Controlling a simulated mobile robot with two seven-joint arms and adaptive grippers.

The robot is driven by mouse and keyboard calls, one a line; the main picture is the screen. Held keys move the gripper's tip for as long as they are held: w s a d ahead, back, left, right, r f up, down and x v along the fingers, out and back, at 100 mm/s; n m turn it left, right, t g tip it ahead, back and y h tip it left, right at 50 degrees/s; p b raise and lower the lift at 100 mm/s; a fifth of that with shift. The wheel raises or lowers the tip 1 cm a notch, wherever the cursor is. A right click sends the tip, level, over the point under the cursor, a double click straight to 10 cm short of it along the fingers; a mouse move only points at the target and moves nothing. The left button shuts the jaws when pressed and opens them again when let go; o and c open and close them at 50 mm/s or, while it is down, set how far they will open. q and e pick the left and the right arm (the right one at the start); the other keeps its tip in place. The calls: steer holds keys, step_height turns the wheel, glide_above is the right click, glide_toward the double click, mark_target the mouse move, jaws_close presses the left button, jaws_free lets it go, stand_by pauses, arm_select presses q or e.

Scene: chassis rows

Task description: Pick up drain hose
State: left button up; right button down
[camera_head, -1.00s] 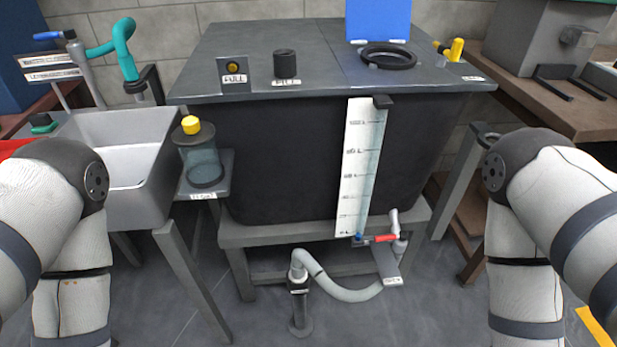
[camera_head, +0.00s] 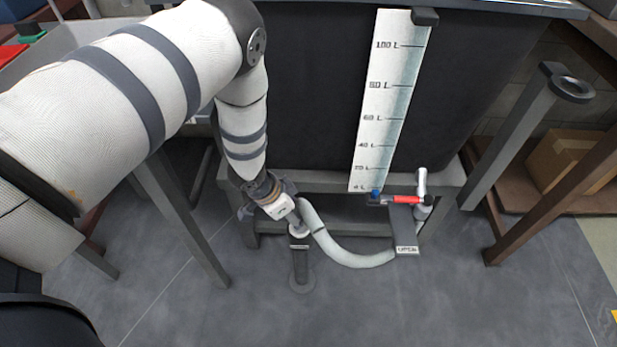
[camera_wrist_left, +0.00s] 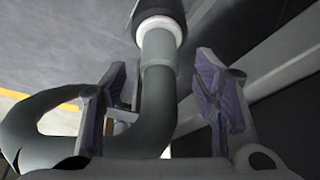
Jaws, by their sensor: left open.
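The pale drain hose (camera_head: 350,259) curves from the holder plate under the tank valve to the dark floor stand (camera_head: 300,265), its end turned down at the stand's top. My left gripper (camera_head: 288,214) is at the stand end of the hose and hides part of its bend. In the left wrist view the gripper (camera_wrist_left: 162,105) is open, with the hose (camera_wrist_left: 157,95) between its purple finger pads and a gap on each side. The hose end meets the white ring of the stand (camera_wrist_left: 160,24). My right gripper is out of view.
The dark tank (camera_head: 310,95) with a white level scale (camera_head: 385,110) stands behind. A red-handled valve (camera_head: 407,199) is above the holder plate (camera_head: 405,235). Grey table legs (camera_head: 180,225) stand left. The floor in front is clear.

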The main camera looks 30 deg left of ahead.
arm_select(q)
steer(key=shift+x, duration=0.9)
steer(key=shift+d+r, duration=0.1)
jaws_close()
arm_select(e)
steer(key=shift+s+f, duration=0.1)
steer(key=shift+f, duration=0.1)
